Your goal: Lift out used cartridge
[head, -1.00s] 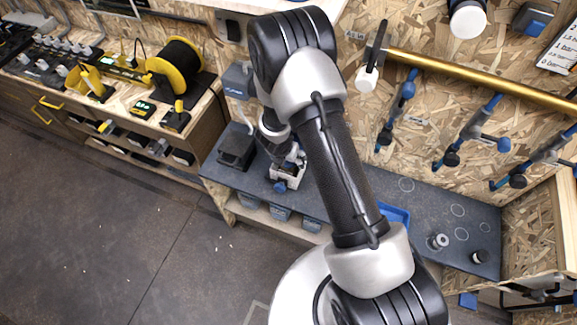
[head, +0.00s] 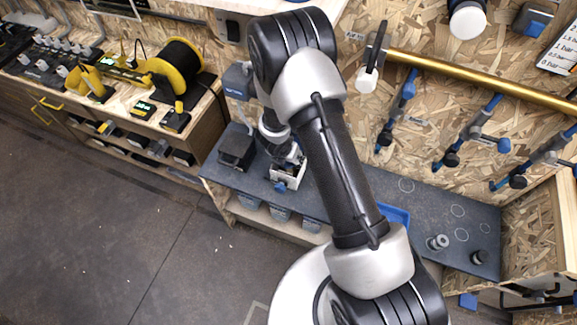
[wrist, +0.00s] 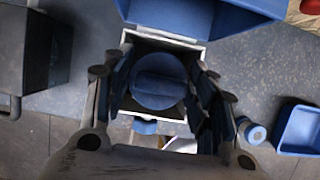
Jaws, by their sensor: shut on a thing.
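The used cartridge shows in the wrist view as a round blue cap (wrist: 158,82) with a raised grip bar across it. It sits inside the opening of a white square housing (wrist: 196,44); its lower body is hidden. My gripper (wrist: 160,90) is over the housing with its dark fingers on the left and right of the cap, shut on the cartridge. In the head view the white housing (head: 291,180) stands on the grey bench, and my gripper (head: 285,156) reaches down into it, partly hidden by my arm. The cartridge cannot be made out there.
A dark box (head: 237,146) stands left of the housing. A blue bin (wrist: 210,12) is close behind it in the wrist view. A blue tray (wrist: 299,130) and a small cylinder (wrist: 251,131) lie to the right.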

